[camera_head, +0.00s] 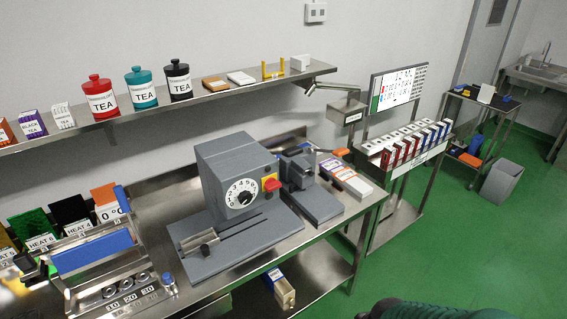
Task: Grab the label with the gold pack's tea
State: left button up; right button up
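A gold-brown pack (8,240) stands at the left edge of the bench, partly cut off by the frame, with a white label at its foot. Green (33,225) and black (70,211) packs with white HEAT labels stand to its right. A blurred dark and yellowish shape at the lower left edge, in front of the gold pack, may be my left gripper (27,270); its fingers cannot be made out. A dark green part at the bottom right seems to be my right arm; my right gripper is not in view.
A grey machine with a dial (235,180) fills the middle of the bench. A metal fixture with a blue bar (92,250) is at the front left. Tea jars (100,100) stand on the wall shelf (235,93). Coloured boxes fill a rack (405,160) at right.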

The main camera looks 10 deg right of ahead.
aim_at(330, 165)
jog(key=i+l+u, duration=0.2)
jog(key=l+u, duration=0.15)
jog(key=i+l+u, duration=0.15)
jog(key=l+u, duration=0.5)
jog(key=i+l+u, duration=0.1)
jog(key=l+u, duration=0.25)
jog(key=l, duration=0.2)
jog(key=l+u, duration=0.15)
jog(key=l, duration=2.1)
jog(key=i+j, duration=0.35)
jog(key=i, duration=0.1)
